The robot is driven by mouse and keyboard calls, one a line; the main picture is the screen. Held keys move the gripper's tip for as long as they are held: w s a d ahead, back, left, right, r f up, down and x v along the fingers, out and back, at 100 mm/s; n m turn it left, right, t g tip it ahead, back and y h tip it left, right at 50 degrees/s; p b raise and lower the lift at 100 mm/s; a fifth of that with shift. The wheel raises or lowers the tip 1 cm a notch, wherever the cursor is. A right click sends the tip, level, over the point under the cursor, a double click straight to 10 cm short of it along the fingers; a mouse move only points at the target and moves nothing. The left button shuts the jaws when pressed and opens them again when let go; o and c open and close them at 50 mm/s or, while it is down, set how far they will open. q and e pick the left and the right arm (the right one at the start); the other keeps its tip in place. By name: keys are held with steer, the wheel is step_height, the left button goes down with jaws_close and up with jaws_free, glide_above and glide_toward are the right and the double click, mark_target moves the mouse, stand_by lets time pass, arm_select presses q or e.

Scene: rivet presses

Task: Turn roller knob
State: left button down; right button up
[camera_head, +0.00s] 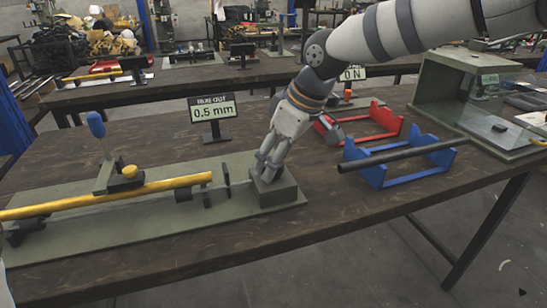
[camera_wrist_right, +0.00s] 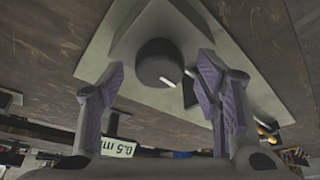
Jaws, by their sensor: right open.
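The roller knob (camera_wrist_right: 158,62) is a dark round cap with a white mark, on a grey block in the right wrist view. The block (camera_head: 278,193) stands at the right end of a green base plate in the head view, where the fingers mostly hide the knob. My right gripper (camera_head: 266,170) points down over the block. Its purple-padded fingers are open in the right wrist view (camera_wrist_right: 162,78), one on each side of the knob, with visible gaps; I cannot tell how far down they reach. My left gripper is not in view.
A yellow tube (camera_head: 130,192) and a blue-handled clamp (camera_head: 98,135) sit on the base plate (camera_head: 150,228). A "0.5 mm" display (camera_head: 212,110) stands behind it. Red (camera_head: 372,121) and blue (camera_head: 410,174) cradles, the latter with a dark rod (camera_head: 395,156), stand to the right.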

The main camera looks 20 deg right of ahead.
steer(key=shift+w+a+f, duration=0.1)
steer(key=shift+f, duration=0.1)
steer(key=shift+c, duration=0.5)
steer(key=c, duration=1)
steer(key=shift+c, duration=0.2)
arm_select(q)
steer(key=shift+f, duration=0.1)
arm_select(e)
steer(key=shift+n, duration=0.3)
steer(key=n, duration=0.2)
steer(key=n+g+y+b, duration=0.1)
steer(key=shift+w+f+n, duration=0.15)
steer(key=shift+f+n, duration=0.05)
steer(key=shift+n, duration=0.2)
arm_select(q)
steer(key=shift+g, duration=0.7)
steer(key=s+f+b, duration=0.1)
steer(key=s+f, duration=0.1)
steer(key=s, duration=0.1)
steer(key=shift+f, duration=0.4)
arm_select(e)
steer(key=n+g, duration=0.2)
steer(key=n, duration=0.2)
steer(key=shift+n, duration=0.4)
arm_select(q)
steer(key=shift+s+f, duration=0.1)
arm_select(e)
steer(key=shift+r, duration=0.1)
